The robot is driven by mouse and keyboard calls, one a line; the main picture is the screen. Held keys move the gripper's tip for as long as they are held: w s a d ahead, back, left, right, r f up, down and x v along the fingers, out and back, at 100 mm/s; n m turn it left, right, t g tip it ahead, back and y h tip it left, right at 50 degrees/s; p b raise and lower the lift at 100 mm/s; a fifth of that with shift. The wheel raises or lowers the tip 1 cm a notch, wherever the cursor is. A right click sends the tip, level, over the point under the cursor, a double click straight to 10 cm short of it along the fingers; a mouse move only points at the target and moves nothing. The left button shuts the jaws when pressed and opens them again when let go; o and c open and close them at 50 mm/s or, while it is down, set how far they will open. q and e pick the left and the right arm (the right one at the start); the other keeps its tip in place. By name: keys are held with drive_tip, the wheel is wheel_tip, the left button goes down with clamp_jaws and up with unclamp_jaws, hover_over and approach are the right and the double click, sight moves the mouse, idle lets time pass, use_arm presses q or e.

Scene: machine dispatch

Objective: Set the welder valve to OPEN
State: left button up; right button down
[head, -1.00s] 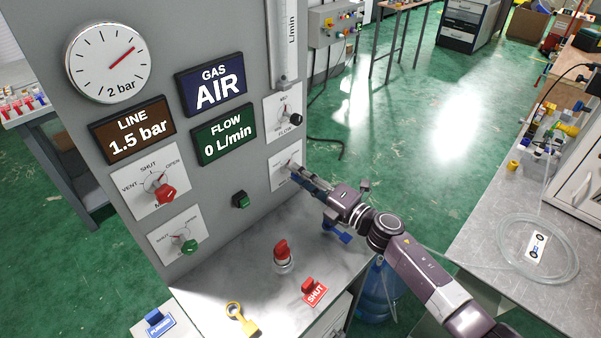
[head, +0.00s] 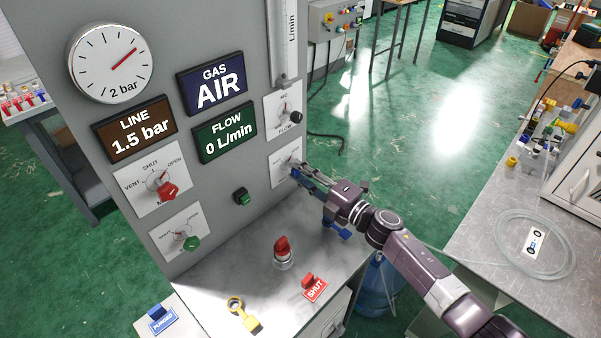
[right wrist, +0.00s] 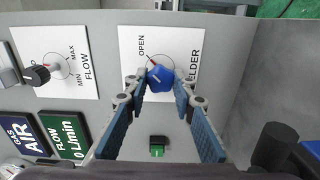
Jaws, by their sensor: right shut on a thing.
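The welder valve is a blue knob (right wrist: 160,78) on a white plate (right wrist: 195,45) marked OPEN and WELDER in the right wrist view. A small red mark shows at the knob's edge on the side toward the word OPEN. In the head view the plate (head: 281,172) is at the panel's lower right edge, and my gripper covers much of it. My right gripper (right wrist: 159,88) is shut on the blue knob, one finger on each side; it also shows in the head view (head: 302,172). My left gripper is not in view.
The black flow knob (head: 296,117) sits above the welder plate. A red knob (head: 168,191) and a green knob (head: 192,243) are further left. Below, the bench holds a red-capped item (head: 282,250), a red SHUT tag (head: 314,288) and a yellow tag (head: 243,315).

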drive_tip(key=c, duration=1.6)
unclamp_jaws()
drive_tip(key=shift+d, duration=0.1)
drive_tip(key=v, duration=1.2)
